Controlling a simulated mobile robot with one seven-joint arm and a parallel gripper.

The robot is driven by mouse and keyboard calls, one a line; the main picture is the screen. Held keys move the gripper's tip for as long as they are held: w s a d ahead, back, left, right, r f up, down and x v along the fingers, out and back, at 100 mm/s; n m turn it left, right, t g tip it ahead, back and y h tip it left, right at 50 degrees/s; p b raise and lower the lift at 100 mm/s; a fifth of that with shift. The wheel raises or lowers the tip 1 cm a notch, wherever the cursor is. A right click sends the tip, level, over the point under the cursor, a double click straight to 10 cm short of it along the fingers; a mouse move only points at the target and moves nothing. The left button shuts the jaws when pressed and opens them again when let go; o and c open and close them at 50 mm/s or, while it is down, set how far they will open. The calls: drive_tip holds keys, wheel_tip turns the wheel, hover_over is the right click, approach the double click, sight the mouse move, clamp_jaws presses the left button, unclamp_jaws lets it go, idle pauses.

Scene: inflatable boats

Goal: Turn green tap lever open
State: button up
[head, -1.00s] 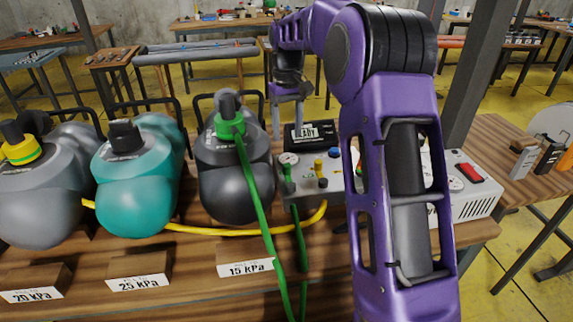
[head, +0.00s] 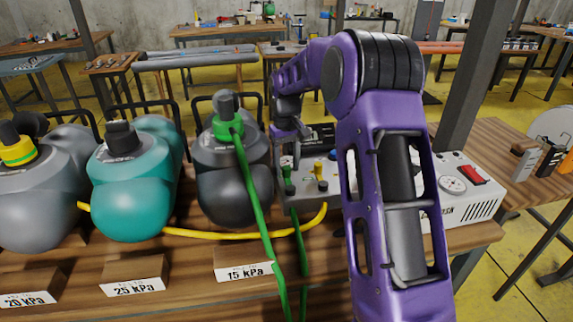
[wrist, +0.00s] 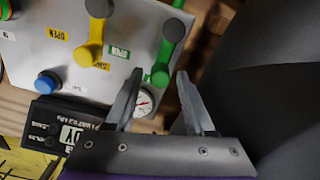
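A round pressure gauge (wrist: 145,101) shows between the fingers. In the head view my gripper (head: 288,150) hangs over the box's left end.
A yellow tap lever (wrist: 91,42) and a blue knob (wrist: 47,83) are beside the green one. A dark bag-like boat pump (head: 232,180) stands close left of the box. Green hose (head: 256,205) and yellow hose (head: 215,236) cross the table.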

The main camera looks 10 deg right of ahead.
clamp_jaws()
drive_tip(key=shift+d, duration=0.1)
drive_tip(key=shift+d+r+m+p, duration=0.1)
drive_tip(key=shift+d+m+p, duration=0.25)
drive_tip(key=shift+m, duration=0.3)
drive_tip(key=shift+d+r+m+p, duration=0.1)
drive_tip(key=shift+d+m+p, duration=0.05)
drive_tip(key=shift+m+p, duration=0.4)
drive_tip(key=m, duration=0.1)
drive_tip(key=d+m+p, duration=0.1)
drive_tip(key=m, duration=0.1)
drive_tip(key=shift+s+d+m, duration=0.25)
drive_tip(key=shift+s+m, duration=0.05)
drive_tip(key=shift+s, duration=0.05)
drive_tip(key=m, duration=0.1)
drive_tip(key=s+d+m+p, duration=0.1)
drive_tip(key=m, duration=0.1)
drive_tip(key=shift+d+f, duration=0.1)
drive_tip(key=shift+s+d+m+p, duration=0.15)
drive_tip(key=shift+s+d+m, duration=0.1)
drive_tip(key=shift+m, duration=0.5)
drive_tip(key=shift+s+d+m+p, duration=0.15)
drive_tip(key=shift+s+m, duration=0.05)
drive_tip(key=shift+m, duration=0.55)
drive_tip(key=shift+f, duration=0.1)
drive_tip(key=shift+o, duration=1.1)
unclamp_jaws()
